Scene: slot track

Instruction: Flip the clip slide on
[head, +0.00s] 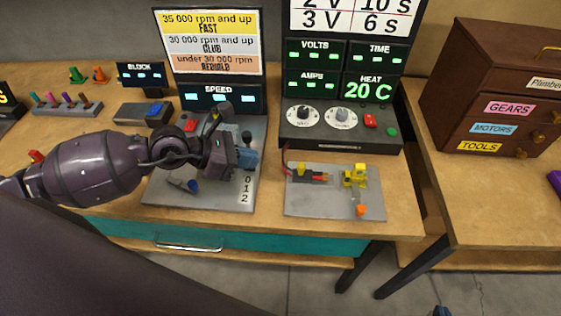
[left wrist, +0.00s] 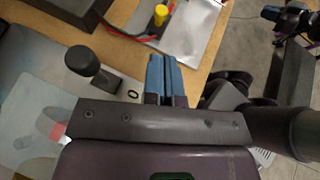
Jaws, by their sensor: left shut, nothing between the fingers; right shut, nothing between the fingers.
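The right grey plate (head: 330,205) holds a small yellow tab (head: 301,170) beside black and red parts, and a yellow stand (head: 354,175). I cannot tell for sure which part is the clip slide. A yellow post shows in the left wrist view (left wrist: 160,15) with a red lead near it. My left gripper (head: 250,159) is shut and empty above the right side of the left grey plate (head: 215,198), apart from the yellow parts. Its blue fingers show in the left wrist view (left wrist: 165,78). My right gripper (head: 441,311) is shut at the bottom edge, only its tip visible.
A black-knobbed lever (left wrist: 92,68) stands close to my left fingers, near the 0 mark. An orange knob (head: 361,210) sits at the right plate's front. The VOLTS and TIME box (head: 340,130) stands behind. Bare table lies right of the plate.

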